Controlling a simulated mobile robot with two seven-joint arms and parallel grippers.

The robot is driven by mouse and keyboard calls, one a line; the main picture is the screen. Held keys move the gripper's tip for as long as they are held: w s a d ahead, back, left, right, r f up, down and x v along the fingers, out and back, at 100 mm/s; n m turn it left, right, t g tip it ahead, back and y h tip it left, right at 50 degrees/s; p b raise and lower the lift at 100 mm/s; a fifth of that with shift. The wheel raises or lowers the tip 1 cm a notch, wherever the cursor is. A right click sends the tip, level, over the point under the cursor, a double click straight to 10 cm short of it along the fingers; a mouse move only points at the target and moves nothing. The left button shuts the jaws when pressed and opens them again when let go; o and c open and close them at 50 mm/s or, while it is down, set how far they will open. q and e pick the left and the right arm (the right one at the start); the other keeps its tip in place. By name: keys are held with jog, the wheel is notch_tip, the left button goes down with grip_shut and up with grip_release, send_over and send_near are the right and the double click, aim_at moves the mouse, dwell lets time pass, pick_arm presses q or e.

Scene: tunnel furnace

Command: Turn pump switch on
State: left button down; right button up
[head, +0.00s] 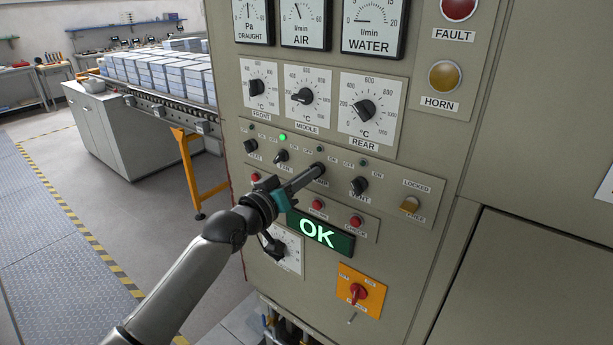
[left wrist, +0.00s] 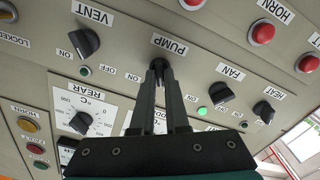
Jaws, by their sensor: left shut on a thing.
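The pump switch (head: 321,167) is a small black knob on the control panel, between the fan switch and the vent switch. My left gripper (head: 317,171) reaches it from the lower left, with its fingers closed around the knob. In the left wrist view, upside down, the fingertips (left wrist: 160,67) meet at the knob just below the PUMP label (left wrist: 170,44). The fingers hide most of the knob, so I cannot tell its angle. The lamp above the pump switch looks dark in the head view. My right gripper is not in view.
The fan switch (head: 281,156) has a lit green lamp (head: 283,137) above it. The vent switch (head: 359,186) is close on the right. A green OK display (head: 321,232), red buttons and a red-yellow main switch (head: 358,291) lie below. A conveyor with boxes (head: 160,72) stands at left.

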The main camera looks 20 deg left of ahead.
pick_arm(q)
jog(key=m+p, duration=0.2)
jog(key=m, duration=1)
jog(key=shift+d+m, duration=0.1)
jog(key=shift+m, duration=0.2)
dwell(0.4)
jog(key=c, duration=0.9)
grip_release()
jog(key=shift+s, duration=0.1)
jog(key=shift+b+v, duration=0.55)
jog(key=shift+v, duration=7.05)
